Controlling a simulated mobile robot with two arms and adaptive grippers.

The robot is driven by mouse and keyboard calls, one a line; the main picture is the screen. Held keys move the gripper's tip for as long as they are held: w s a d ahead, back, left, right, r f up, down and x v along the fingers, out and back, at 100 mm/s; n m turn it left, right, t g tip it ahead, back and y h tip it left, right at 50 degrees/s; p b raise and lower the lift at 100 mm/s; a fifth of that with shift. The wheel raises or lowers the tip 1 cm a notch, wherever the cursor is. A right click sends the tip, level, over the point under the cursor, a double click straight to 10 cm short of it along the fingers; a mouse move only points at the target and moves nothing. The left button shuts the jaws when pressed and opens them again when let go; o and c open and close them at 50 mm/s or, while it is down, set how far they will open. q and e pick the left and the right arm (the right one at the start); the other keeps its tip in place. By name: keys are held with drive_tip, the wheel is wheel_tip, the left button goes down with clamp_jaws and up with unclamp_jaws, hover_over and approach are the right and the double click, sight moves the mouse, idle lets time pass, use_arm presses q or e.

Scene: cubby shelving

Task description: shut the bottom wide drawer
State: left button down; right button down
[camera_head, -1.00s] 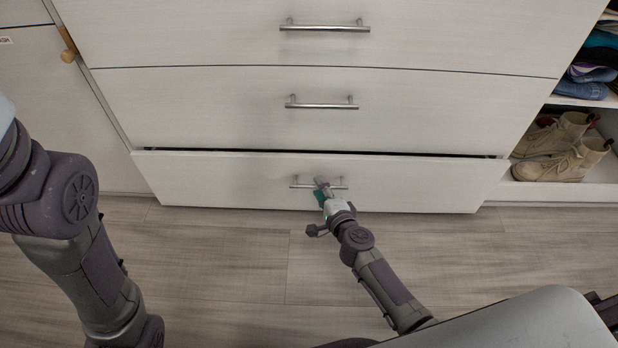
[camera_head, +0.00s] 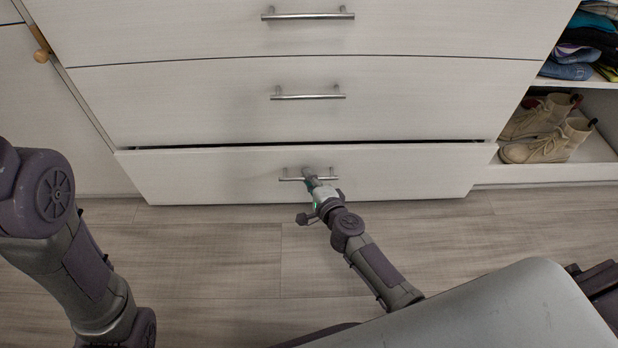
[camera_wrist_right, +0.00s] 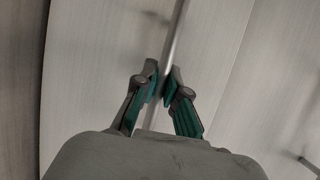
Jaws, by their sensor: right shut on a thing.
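The bottom wide drawer (camera_head: 220,178) is white and stands slightly proud of the drawers above, with a thin dark gap along its top edge. Its metal bar handle (camera_head: 290,179) is at the middle of its front. My right gripper (camera_head: 310,174) is at the handle; in the right wrist view its two green-padded fingers (camera_wrist_right: 162,92) are closed around the handle bar (camera_wrist_right: 177,40). My left arm shows at the left of the head view, but its gripper is out of view.
Two closed drawers (camera_head: 200,100) with bar handles are above. To the right, an open cubby holds beige boots (camera_head: 550,140), with folded clothes (camera_head: 575,55) above. A door with a wooden knob (camera_head: 41,56) is at the left. Wood-look floor (camera_head: 230,250) in front is clear.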

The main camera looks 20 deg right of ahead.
drive_tip(key=w, duration=0.1)
drive_tip(key=w+d, duration=0.1)
drive_tip(key=w, duration=0.1)
drive_tip(key=shift+r, duration=0.1)
drive_tip(key=c, duration=1.2)
unclamp_jaws()
drive_tip(key=shift+w, duration=0.1)
drive_tip(key=shift+a, duration=0.1)
drive_tip(key=v, duration=1.2)
